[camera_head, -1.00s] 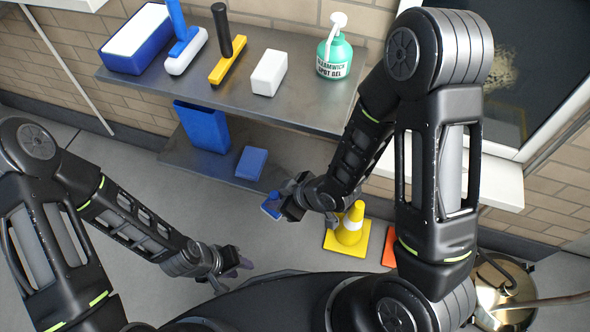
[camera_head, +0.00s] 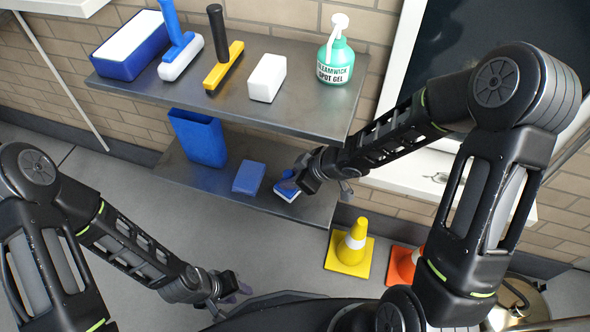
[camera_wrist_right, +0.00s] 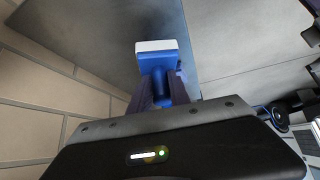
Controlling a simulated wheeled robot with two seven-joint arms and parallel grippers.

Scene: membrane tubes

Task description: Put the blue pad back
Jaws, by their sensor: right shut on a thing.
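The blue pad (camera_head: 286,192), blue with a white face, is held in my right gripper (camera_head: 291,180) over the right part of the lower grey shelf (camera_head: 225,179). In the right wrist view the pad (camera_wrist_right: 157,62) sits between the two fingers of my right gripper (camera_wrist_right: 160,84), its white side at the far end. I cannot tell whether it touches the shelf. My left gripper (camera_head: 234,288) hangs low over the floor, away from the shelves; its finger gap is unclear.
A blue block (camera_head: 249,178) lies left of the pad, and a blue bin (camera_head: 198,138) stands further left. The upper shelf (camera_head: 215,100) holds a tub, brushes, a white block (camera_head: 267,78) and a green bottle (camera_head: 336,55). Yellow (camera_head: 350,248) and orange cones stand below right.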

